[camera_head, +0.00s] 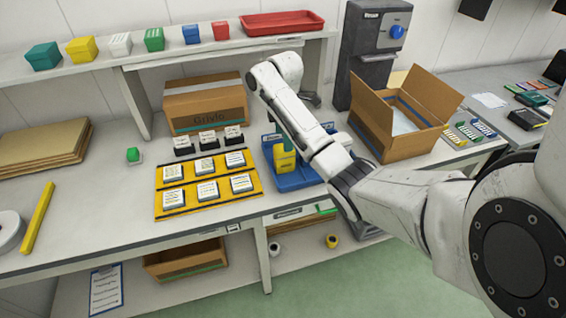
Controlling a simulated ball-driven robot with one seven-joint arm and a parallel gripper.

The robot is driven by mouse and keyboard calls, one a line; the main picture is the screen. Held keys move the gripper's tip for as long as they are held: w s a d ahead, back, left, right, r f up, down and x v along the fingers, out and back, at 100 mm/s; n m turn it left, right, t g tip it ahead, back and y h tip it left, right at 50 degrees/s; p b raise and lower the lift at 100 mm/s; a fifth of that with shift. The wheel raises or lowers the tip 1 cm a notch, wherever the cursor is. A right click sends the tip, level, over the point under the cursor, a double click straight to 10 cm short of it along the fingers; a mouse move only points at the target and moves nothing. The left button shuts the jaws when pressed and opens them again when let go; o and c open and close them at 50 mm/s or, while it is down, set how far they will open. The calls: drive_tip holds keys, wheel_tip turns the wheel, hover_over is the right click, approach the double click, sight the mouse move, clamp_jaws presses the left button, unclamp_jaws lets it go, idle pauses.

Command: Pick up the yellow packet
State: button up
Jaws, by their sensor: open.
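A small yellow box (82,50) with a lid stands on the raised shelf at the upper left, between a teal box and a white box. I cannot tell which of these is the yellow packet. My arm reaches in from the right, crosses in front of the blue tray, and bends near the shelf's right end. My gripper cannot be made out; the arm's far end is hidden behind its own links.
Yellow mats (207,200) with several white-labelled blocks lie left of the blue tray. A closed cardboard box (205,105) is behind them, and an open carton (410,115) is to the right. A red tray (283,22) sits on the shelf.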

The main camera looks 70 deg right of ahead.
sight(284, 155)
wheel_tip(284, 155, down, 3)
drive_tip(key=shift+f+b, duration=0.1)
drive_tip(key=shift+b, duration=0.7)
drive_tip(key=shift+a+f+p, duration=0.1)
drive_tip(key=shift+f+p, duration=0.55)
drive_tip(key=shift+f, duration=1.85)
drive_tip(key=shift+c, duration=0.3)
drive_tip(key=c, duration=1)
